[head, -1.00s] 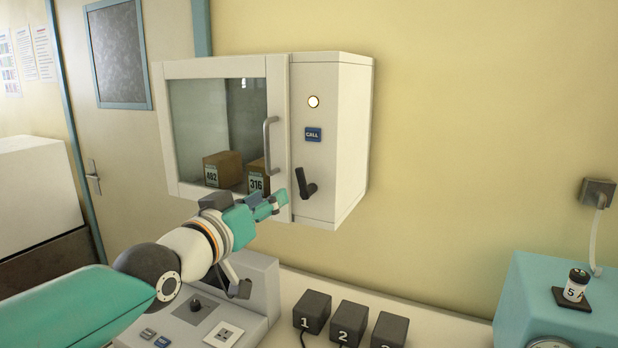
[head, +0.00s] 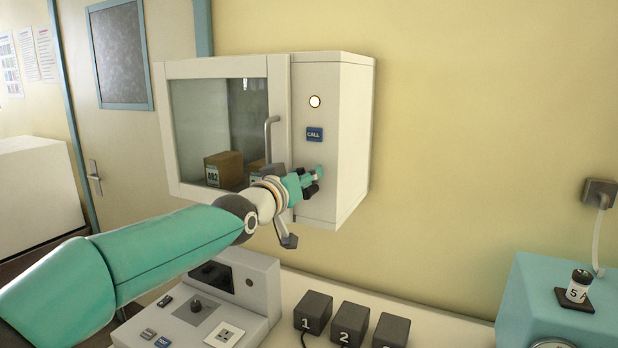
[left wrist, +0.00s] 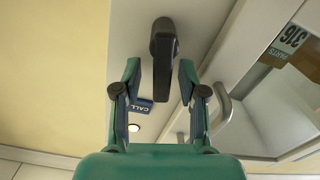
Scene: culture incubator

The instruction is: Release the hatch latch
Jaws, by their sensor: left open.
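The hatch latch is a black lever on the white front panel of a wall cabinet (head: 330,215). In the left wrist view the latch (left wrist: 163,50) stands between my two fingers, with a finger on each side. My left gripper (head: 315,181) is at the latch and hides most or all of it in the head view. The left gripper (left wrist: 160,72) is open, and small gaps seem to show between the fingers and the lever. The glazed hatch door (head: 192,130) with its grey handle (head: 269,135) looks closed. My right gripper is not in view.
A lit round lamp (head: 315,101) and a blue CALL button (head: 314,134) are above the latch. Boxes, one marked 402 (head: 222,168), stand behind the glass. A control console (head: 250,285) and numbered dark blocks (head: 313,311) are below.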

